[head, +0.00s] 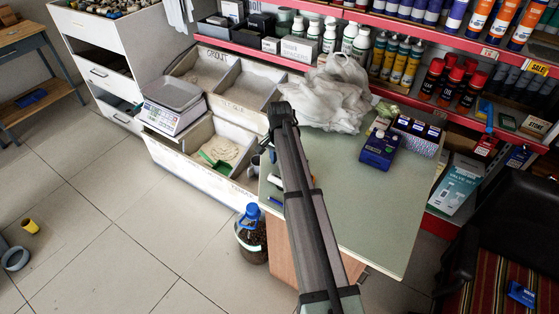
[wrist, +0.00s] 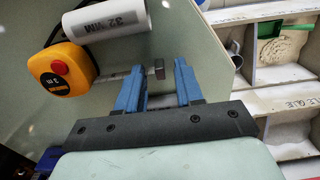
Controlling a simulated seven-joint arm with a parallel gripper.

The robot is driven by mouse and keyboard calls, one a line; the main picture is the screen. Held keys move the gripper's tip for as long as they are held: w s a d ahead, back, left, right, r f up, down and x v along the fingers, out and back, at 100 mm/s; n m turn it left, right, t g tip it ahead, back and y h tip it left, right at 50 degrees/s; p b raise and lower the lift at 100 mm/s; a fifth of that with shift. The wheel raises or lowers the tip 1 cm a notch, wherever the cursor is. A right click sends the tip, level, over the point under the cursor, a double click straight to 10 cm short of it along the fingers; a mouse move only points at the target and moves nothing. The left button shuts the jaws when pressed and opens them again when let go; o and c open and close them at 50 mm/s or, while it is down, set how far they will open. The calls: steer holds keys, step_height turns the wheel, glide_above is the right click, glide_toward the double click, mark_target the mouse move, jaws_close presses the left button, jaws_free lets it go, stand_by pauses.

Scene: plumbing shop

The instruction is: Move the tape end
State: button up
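A yellow tape measure (wrist: 62,69) with a red button lies on the pale green table, at the upper left of the wrist view. A small grey-brown block (wrist: 159,69) lies on the table; I cannot tell whether it is the tape end. My gripper (wrist: 157,72) has its two blue fingers apart, one on each side of the block's line, and nothing is seen held. The block shows in the gap near the fingertips; contact is not visible. In the head view my arm covers this part of the table, and the tape measure cannot be made out.
A white cylinder marked 32 MM (wrist: 107,20) lies against the tape measure. A grey cup (wrist: 236,52) stands by the table edge. On the table (head: 385,222) are a plastic bag (head: 325,95) and a dark blue box (head: 380,148). The table's front right is clear.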

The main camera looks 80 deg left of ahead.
step_height(320, 180, up, 13)
steer(key=shift+r, duration=0.15)
stand_by(0.4)
stand_by(0.4)
